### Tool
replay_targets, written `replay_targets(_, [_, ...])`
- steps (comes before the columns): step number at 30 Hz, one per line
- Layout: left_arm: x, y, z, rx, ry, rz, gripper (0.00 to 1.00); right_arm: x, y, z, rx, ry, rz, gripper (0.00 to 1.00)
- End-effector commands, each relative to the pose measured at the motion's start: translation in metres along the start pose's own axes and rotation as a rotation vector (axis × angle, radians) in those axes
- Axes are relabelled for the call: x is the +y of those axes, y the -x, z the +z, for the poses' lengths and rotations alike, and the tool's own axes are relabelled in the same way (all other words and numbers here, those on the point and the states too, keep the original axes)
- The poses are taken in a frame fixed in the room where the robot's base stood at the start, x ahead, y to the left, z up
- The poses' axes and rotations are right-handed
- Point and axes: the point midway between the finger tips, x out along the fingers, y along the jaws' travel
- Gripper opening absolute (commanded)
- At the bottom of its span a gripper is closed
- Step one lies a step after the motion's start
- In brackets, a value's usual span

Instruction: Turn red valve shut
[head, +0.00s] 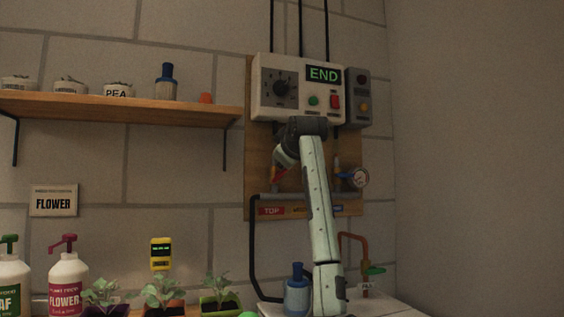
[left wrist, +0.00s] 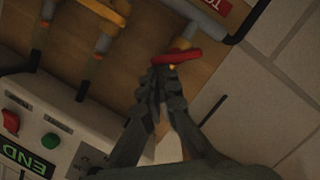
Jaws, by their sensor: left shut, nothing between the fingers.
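The red valve handle (left wrist: 177,57) sits on a brass-coloured valve body on the pipework of the wooden board. In the left wrist view it lies across the short pipe, slightly tilted. In the head view only a small red-orange part of it (head: 277,174) shows beside my gripper. My left gripper (left wrist: 160,73) has its fingers together with nothing between them. Its tips are right at the handle's edge; I cannot tell whether they touch. In the head view the gripper (head: 280,165) is partly hidden by its own wrist. My right gripper is not in view.
A control box (head: 298,88) with a dial, buttons and a green END display hangs just above my arm. A shelf (head: 120,107) is at left; bottles and seedlings stand below.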

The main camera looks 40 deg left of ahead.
Motion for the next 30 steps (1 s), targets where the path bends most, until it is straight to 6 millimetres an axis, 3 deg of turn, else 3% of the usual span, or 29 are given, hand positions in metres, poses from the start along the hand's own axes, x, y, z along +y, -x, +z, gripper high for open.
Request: replay_targets(30, [0.007,-0.003,0.012,-0.005,0.001,0.001,0.0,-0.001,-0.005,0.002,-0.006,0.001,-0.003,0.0])
